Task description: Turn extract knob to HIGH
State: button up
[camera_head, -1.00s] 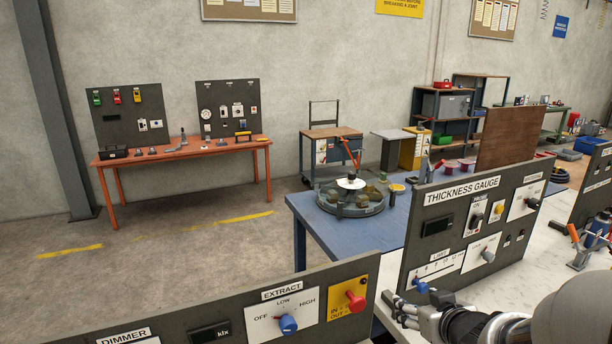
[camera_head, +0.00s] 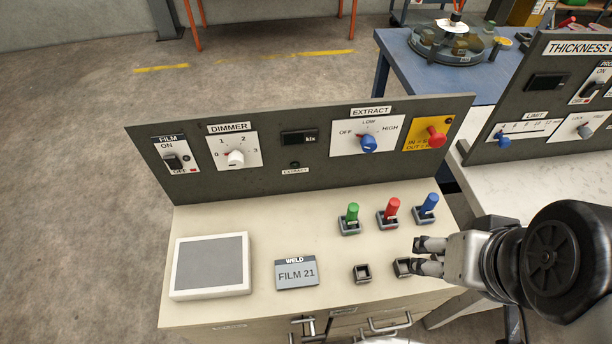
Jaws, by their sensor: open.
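The extract knob (camera_head: 368,144) is a blue knob on a white plate marked OFF, LOW and HIGH, on the dark upright panel (camera_head: 260,178). Its small red pointer shows at the knob's upper left, toward the OFF side. My gripper (camera_head: 418,256) is at the lower right, above the pale bench top. Its fingers point left, are apart and hold nothing. It is below and to the right of the knob, clear of it.
Green (camera_head: 352,213), red (camera_head: 390,209) and blue (camera_head: 429,204) upright handles stand between my gripper and the panel. A red knob (camera_head: 434,137) on a yellow plate sits right of the extract knob. The dimmer knob (camera_head: 235,158) is to the left. The bench's left side holds a grey screen (camera_head: 211,264).

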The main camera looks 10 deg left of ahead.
aim_at(368, 143)
jog(key=k+j, duration=0.2)
jog(key=j, duration=0.15)
jog(key=k+j+u, duration=0.15)
jog(key=k+j, duration=0.25)
jog(key=j, duration=0.35)
jog(key=k+u, duration=0.05)
